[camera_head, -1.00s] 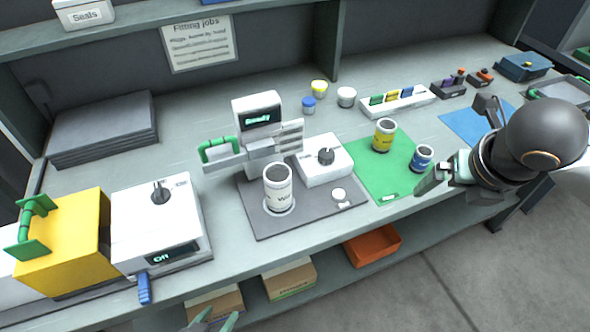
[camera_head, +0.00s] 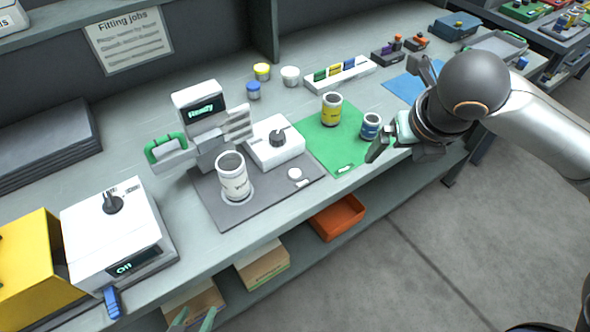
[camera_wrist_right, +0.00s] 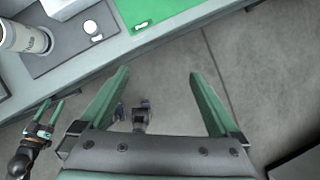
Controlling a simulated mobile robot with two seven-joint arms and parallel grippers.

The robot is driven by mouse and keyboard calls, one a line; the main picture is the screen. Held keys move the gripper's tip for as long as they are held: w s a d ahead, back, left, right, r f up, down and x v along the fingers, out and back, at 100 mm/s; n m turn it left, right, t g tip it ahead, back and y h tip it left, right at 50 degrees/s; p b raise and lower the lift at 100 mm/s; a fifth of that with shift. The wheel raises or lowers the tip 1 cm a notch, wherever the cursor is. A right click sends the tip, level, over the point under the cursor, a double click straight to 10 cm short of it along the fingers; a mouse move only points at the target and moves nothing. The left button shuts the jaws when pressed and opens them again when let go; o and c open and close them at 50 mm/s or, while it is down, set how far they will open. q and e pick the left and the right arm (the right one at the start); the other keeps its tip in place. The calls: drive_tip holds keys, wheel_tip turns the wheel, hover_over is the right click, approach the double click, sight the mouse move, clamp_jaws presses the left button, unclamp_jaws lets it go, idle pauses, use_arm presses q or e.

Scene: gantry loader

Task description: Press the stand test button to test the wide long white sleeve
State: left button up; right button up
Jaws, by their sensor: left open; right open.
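The white sleeve (camera_head: 233,181) stands upright on the dark base plate of the test stand (camera_head: 208,212). The stand's display (camera_head: 203,109) reads "Ready", and a green-handled arm (camera_head: 165,150) sticks out to its left. A round white button (camera_head: 295,174) lies on the plate to the right of the sleeve; it also shows in the right wrist view (camera_wrist_right: 90,27). My right gripper (camera_head: 380,151) is open and empty, by the bench's front edge near the blue can. My left gripper (camera_head: 194,320) is low in front of the bench, open and mostly cut off; the right wrist view shows it too (camera_wrist_right: 47,110).
A white box with a dark knob (camera_head: 276,142) stands beside the sleeve. A green mat (camera_head: 325,142) holds a yellow can (camera_head: 331,109) and a blue can (camera_head: 370,126). A white unit reading "Off" (camera_head: 112,235) is at left. An orange bin (camera_head: 338,218) sits below.

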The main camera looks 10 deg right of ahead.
clamp_jaws()
idle(0.6)
idle(0.9)
